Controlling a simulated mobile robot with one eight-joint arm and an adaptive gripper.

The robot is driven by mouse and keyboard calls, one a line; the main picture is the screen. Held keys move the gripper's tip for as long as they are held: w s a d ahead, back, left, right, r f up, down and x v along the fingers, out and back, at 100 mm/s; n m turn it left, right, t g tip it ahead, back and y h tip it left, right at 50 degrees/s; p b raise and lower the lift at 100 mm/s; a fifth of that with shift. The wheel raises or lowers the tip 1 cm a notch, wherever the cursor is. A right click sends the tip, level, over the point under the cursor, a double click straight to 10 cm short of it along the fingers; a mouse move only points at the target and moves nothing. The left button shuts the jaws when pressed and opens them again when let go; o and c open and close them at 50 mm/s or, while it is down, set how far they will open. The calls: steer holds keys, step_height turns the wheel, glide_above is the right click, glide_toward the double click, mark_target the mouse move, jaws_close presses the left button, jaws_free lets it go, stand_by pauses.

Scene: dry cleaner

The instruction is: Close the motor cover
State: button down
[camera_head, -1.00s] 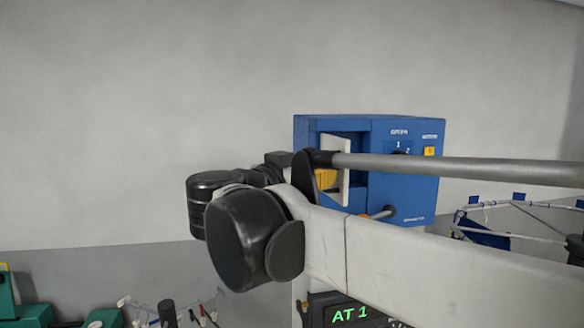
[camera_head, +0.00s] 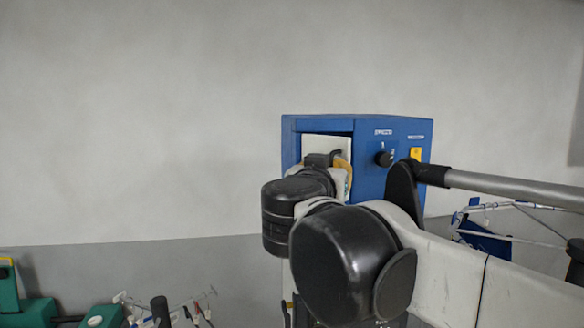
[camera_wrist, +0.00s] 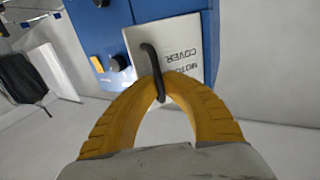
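The motor cover (camera_head: 318,144) is a white panel on the front of a blue machine box (camera_head: 368,124). A dark gap shows along its top edge in the head view; I cannot tell whether it sits flush. In the wrist view the cover (camera_wrist: 196,38) fills the upper middle, with its lettering upside down and a black bent handle (camera_wrist: 150,58). My gripper (camera_wrist: 152,84) has its yellow fingers drawn together at the tips around this handle, which runs between them. In the head view my arm hides the lower part of the cover and most of the fingers.
A rack with blue parts (camera_head: 486,240) stands to the right. Green equipment (camera_head: 32,308) is at lower left. The wall behind is bare.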

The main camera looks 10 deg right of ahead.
steer(key=d, duration=0.1)
steer(key=w+d+n+y, duration=0.1)
steer(key=w+d+t+y, duration=0.1)
steer(key=shift+d+f+n, duration=0.1)
steer(key=shift+d+n, duration=0.2)
steer(key=c, duration=1.8)
jaws_free()
steer(key=shift+o, duration=1.2)
steer(key=shift+s+d, duration=0.1)
steer(key=shift+s, duration=0.25)
steer(key=shift+a, duration=0.3)
steer(key=v, duration=1.2)
steer(key=shift+d, duration=0.25)
